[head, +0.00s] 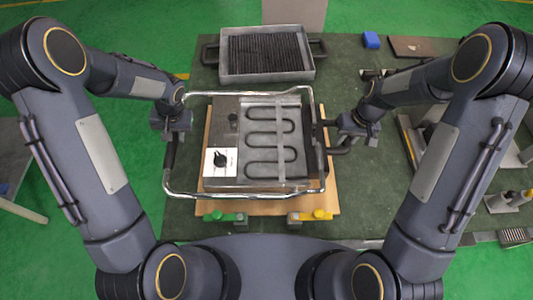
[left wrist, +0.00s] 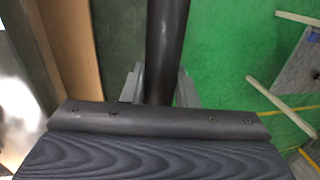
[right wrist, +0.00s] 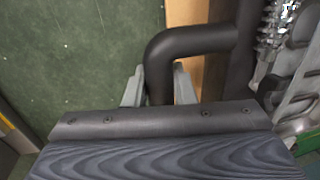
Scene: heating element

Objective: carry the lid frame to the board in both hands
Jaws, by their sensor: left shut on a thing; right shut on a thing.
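The lid frame (head: 245,195) is a shiny metal tube loop with dark handles at its sides. In the head view it surrounds the heating unit (head: 220,110) above the tan board (head: 328,202); its exact height is unclear. My left gripper (head: 172,138) is shut on the dark left handle, which runs between its fingers in the left wrist view (left wrist: 160,85). My right gripper (head: 343,137) is shut on the bent black right handle, which also shows in the right wrist view (right wrist: 200,40). The unit has a serpentine heating coil (head: 270,125) and a black knob on a white plate.
A grey ribbed grill tray (head: 266,77) with black handles lies at the back of the green table (head: 190,215). Green (head: 221,217) and yellow (head: 312,215) clamps sit at the board's front edge. A blue block (head: 371,40) and several tools lie at the right.

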